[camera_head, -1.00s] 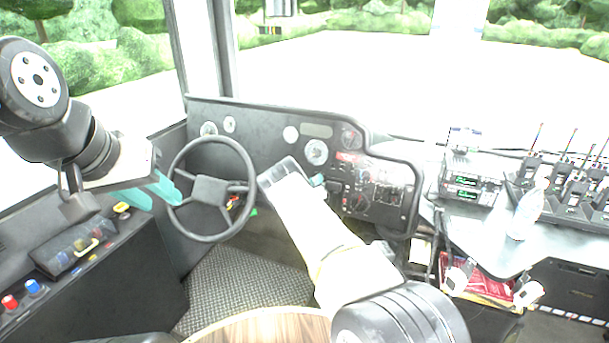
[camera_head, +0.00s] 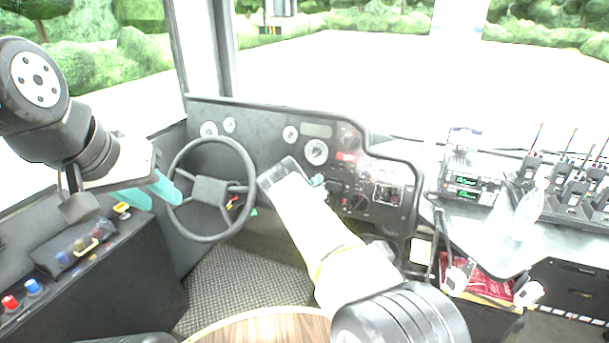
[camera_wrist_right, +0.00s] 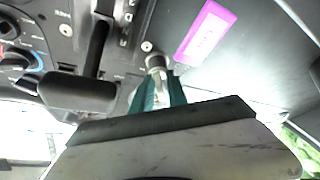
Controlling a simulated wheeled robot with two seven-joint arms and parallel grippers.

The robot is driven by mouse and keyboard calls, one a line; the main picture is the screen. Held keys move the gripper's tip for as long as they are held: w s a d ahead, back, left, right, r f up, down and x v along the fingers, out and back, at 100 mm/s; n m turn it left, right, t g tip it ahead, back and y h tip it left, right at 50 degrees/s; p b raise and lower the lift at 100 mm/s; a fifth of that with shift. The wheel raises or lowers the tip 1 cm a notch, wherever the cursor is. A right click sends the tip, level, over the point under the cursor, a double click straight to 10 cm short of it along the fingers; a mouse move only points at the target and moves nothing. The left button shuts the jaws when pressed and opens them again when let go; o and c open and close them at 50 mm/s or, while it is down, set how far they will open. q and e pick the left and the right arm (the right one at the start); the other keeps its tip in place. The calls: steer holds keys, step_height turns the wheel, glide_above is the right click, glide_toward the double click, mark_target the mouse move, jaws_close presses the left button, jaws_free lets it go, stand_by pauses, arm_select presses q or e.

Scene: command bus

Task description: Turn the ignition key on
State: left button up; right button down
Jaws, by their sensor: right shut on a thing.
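The ignition key (camera_wrist_right: 155,62) shows in the right wrist view as a small silver piece on the dark dashboard panel. The teal fingers of my right gripper (camera_wrist_right: 157,88) are shut on it. How far the key is turned cannot be told. In the head view my right gripper (camera_head: 317,180) is at the dashboard, right of the steering wheel, and my own arm mostly hides it and the key. My left gripper (camera_head: 163,192) is open and empty, with its two teal fingers apart, at the left side of the steering wheel (camera_head: 212,238).
A black lever (camera_wrist_right: 80,92) stands out from the panel close beside my right gripper. A side console (camera_head: 140,243) with buttons is at the left. Radios (camera_head: 466,187) and a clear bottle (camera_head: 527,212) stand on the right shelf.

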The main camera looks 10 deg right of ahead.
steer(key=shift+m, duration=0.4)
stand_by(0.5)
steer(key=m+h, duration=0.2)
steer(key=m, duration=0.2)
steer(key=m+g+h, duration=0.1)
steer(key=m+h, duration=0.1)
steer(key=m, duration=0.2)
steer(key=shift+f, duration=0.1)
steer(key=m+g+h, duration=0.1)
steer(key=m, duration=0.4)
steer(key=shift+g+h, duration=0.4)
steer(key=shift+m+g+h, duration=0.5)
steer(key=shift+m+g, duration=0.4)
steer(key=shift+m, duration=1.5)
steer(key=c, duration=1.6)
jaws_free()
steer(key=shift+o, duration=0.2)
